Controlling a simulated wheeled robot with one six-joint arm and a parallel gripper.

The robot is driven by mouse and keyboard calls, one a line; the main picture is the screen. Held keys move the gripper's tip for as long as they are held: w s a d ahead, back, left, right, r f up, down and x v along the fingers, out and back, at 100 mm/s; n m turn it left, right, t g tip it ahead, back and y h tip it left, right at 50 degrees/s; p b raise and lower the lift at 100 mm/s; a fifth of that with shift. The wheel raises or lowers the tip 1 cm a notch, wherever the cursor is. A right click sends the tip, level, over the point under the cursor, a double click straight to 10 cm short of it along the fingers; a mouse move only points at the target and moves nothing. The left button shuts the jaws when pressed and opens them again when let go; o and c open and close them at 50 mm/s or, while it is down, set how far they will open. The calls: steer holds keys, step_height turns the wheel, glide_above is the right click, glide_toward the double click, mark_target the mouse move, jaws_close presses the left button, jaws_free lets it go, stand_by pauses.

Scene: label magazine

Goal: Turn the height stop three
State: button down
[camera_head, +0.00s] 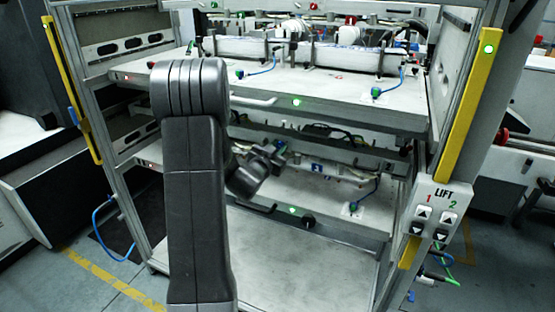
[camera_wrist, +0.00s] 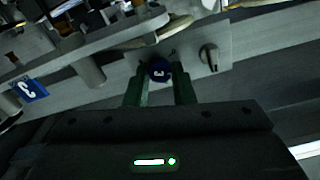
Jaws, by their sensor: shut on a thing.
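In the head view my gripper (camera_head: 276,150) reaches into the lower level of the rack, partly behind my arm. The knob cannot be made out there.
A dark lever (camera_wrist: 208,57) sits on the same plate, right of the knob. A blue label with a 3 (camera_wrist: 30,89) is at the left. In the head view, the upper shelf (camera_head: 330,108) lies above my gripper. A lift button box (camera_head: 435,213) hangs on the right post.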

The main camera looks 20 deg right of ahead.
steer(key=m+b, duration=0.2)
steer(key=b, duration=0.1)
steer(key=m+b, duration=0.4)
steer(key=b, duration=0.1)
steer(key=shift+f+m+b, duration=0.3)
steer(key=shift+b, duration=0.05)
steer(key=m+b, duration=0.9)
steer(key=m, duration=0.1)
steer(key=m+b, duration=0.2)
steer(key=m, duration=0.1)
steer(key=shift+m, duration=0.3)
steer(key=m+b, duration=0.3)
steer(key=m, duration=0.3)
steer(key=shift+b, duration=0.3)
steer(key=c, duration=1.2)
jaws_free()
steer(key=shift+c, duration=0.2)
